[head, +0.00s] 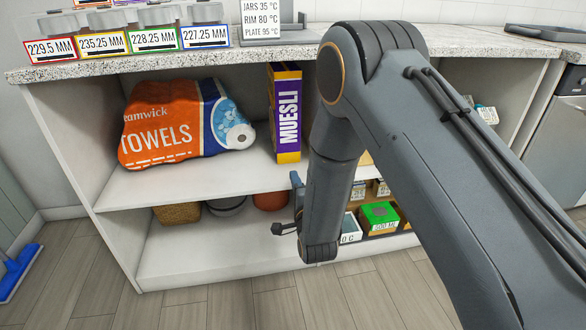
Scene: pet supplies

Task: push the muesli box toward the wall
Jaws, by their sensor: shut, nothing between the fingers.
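The muesli box (288,115) stands upright on the middle shelf of the cabinet, under the counter. Its front is purple with white lettering, with yellow edges and a yellow base. In the head view it is just left of my arm, right of the towel pack. My gripper (297,192) shows only in part, low in front of the shelves and below the box. It is shut, with nothing seen in it, and apart from the box. My wrist hides most of it.
An orange and blue towel pack (172,124) lies left of the box. The middle shelf (190,180) has bare room in front. Below are a basket (178,213), a reddish round item (270,200) and a green box (380,215). The counter (160,62) overhangs the shelf. My arm hides the right part.

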